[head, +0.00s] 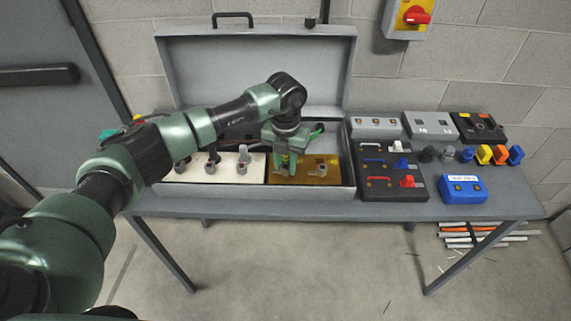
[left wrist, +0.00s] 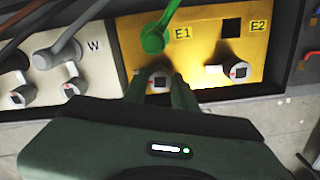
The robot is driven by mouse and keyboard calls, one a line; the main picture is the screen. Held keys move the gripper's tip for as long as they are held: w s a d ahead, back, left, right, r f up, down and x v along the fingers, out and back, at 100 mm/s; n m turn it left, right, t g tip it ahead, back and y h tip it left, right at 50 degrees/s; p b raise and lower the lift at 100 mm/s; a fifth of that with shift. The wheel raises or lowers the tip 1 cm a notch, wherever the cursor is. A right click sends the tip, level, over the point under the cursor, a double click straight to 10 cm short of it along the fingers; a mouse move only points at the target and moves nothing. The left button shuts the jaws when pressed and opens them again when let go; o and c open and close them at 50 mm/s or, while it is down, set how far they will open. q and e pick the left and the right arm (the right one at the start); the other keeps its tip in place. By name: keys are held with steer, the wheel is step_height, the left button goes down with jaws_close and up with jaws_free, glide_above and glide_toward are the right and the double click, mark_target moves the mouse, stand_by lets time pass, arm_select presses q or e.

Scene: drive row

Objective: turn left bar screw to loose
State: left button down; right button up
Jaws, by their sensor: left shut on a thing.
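The brass-yellow bar (head: 300,181) lies in the open grey case and also shows in the left wrist view (left wrist: 205,60), with labels E1 and E2. The left bar screw (left wrist: 160,78), below E1, has a pale round head with a dark square and a small red mark. My left gripper (head: 284,168) points down over the bar. In the left wrist view its fingers are shut on the left bar screw, one on each side. The right bar screw (left wrist: 236,70) stands free below E2. A green cable (left wrist: 154,38) enters the bar at E1. My right gripper is not in view.
A white block (head: 228,172) with grey cables and several screws lies left of the bar. A black panel (head: 390,183) with coloured switches and a blue tester (head: 463,190) stand to the right. The case's front wall (head: 255,194) rises close to the bar.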

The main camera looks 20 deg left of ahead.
mark_target(286, 169)
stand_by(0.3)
arm_select(q)
steer(key=c, duration=1.4)
jaws_free()
steer(key=shift+w+r, duration=0.1)
steer(key=shift+r, duration=0.45)
step_height(286, 169, up, 7)
steer(key=shift+f+b, duration=0.1)
steer(key=shift+b, duration=1.1)
